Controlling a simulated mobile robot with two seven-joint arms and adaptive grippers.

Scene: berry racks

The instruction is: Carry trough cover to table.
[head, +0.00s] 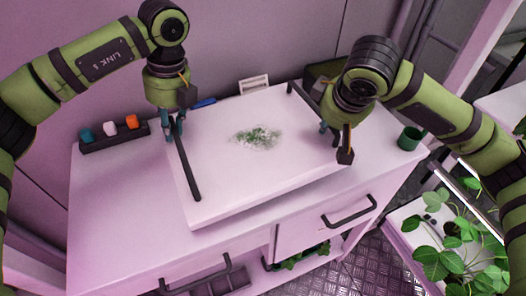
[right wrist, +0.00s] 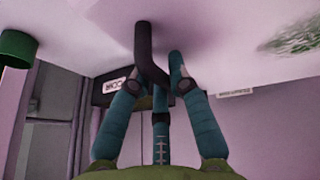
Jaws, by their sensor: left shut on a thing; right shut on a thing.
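The trough cover (head: 225,180) is a white panel with a green speckled patch in its middle and a dark bar handle on each side. It is over the top of the white table (head: 105,215), and a shadow shows under its front edge. I cannot tell whether it touches the table. My left gripper (head: 173,130) is shut on the left handle (head: 188,174). My right gripper (head: 329,124) is shut on the right handle; in the right wrist view its teal fingers (right wrist: 155,80) close around the dark handle (right wrist: 148,45). The arm partly hides the right handle in the head view.
A dark rack with blue, white and orange items (head: 112,133) stands at the table's back left. A green cup (head: 409,138) stands at the right end. A small white label card (head: 254,85) is behind the cover. Leafy plants (head: 450,235) are at lower right.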

